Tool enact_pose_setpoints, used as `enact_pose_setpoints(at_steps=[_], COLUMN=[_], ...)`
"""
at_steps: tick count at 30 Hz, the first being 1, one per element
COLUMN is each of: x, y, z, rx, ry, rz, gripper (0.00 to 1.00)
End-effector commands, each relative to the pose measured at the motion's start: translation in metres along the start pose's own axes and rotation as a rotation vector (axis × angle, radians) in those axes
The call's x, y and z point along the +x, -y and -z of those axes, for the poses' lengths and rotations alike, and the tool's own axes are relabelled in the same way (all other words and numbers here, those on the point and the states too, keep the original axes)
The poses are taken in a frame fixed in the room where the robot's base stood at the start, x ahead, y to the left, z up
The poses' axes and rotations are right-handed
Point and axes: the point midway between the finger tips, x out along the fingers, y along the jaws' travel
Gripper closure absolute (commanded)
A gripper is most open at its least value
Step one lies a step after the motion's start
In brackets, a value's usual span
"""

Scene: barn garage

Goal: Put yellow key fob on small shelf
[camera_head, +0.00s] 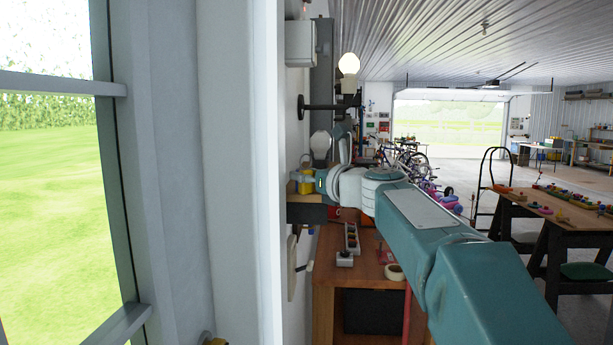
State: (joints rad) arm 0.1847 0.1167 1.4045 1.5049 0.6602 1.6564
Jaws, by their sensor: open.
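My arm reaches from the lower right to the wall. Its end, my gripper (321,180), is at a small wooden shelf (293,198) on the wall beside the window. The gripper is small in view and its fingers are hard to make out. A yellow item (304,187) sits at the shelf, just left of the gripper; it may be the yellow key fob. I cannot tell whether the gripper touches it. The white window frame cuts off the shelf's left side.
Below is a wooden workbench (340,252) with a power strip (352,238) and a tape roll (394,271). A lit bulb (348,64) is above the shelf. Bicycles (403,155) stand behind. A table with toys (560,208) is right. Open floor lies between.

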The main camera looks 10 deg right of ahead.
Motion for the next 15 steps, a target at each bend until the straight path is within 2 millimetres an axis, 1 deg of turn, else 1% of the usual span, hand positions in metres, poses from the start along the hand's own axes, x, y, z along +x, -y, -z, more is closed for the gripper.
enact_pose_setpoints(at_steps=[2,5,8,15], x=[-0.001,-0.009,-0.026,-0.077], y=[0.0,0.001,0.0,0.001], z=[-0.001,-0.002,-0.002,-0.002], rx=[0.0,-0.001,0.0,-0.001], ry=[0.0,0.001,0.002,0.001], rz=[0.0,0.001,0.003,0.004], gripper=[0.45,0.45,0.45,0.45])
